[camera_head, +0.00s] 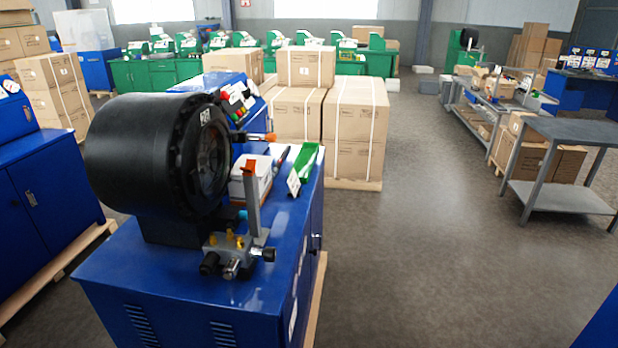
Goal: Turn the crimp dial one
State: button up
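A crimping machine with a large black round head (140,155) stands on a blue cabinet (190,285) left of centre. Its tilted blue control panel (232,88) shows behind the head, with small dark, white and red controls (238,100). These are too small and partly hidden to tell which one is the crimp dial or how it is set. My gripper is not in view.
A fitting assembly with black knobs (236,252), a white box (250,178) and a green tray (304,168) sit on the cabinet top. Strapped cartons (355,120) stand behind. A grey table (570,130) is at right. The floor (430,230) between is clear.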

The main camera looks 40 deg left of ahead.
aim_at(246, 94)
jog(key=i, duration=1.8)
jog(key=u, duration=2.7)
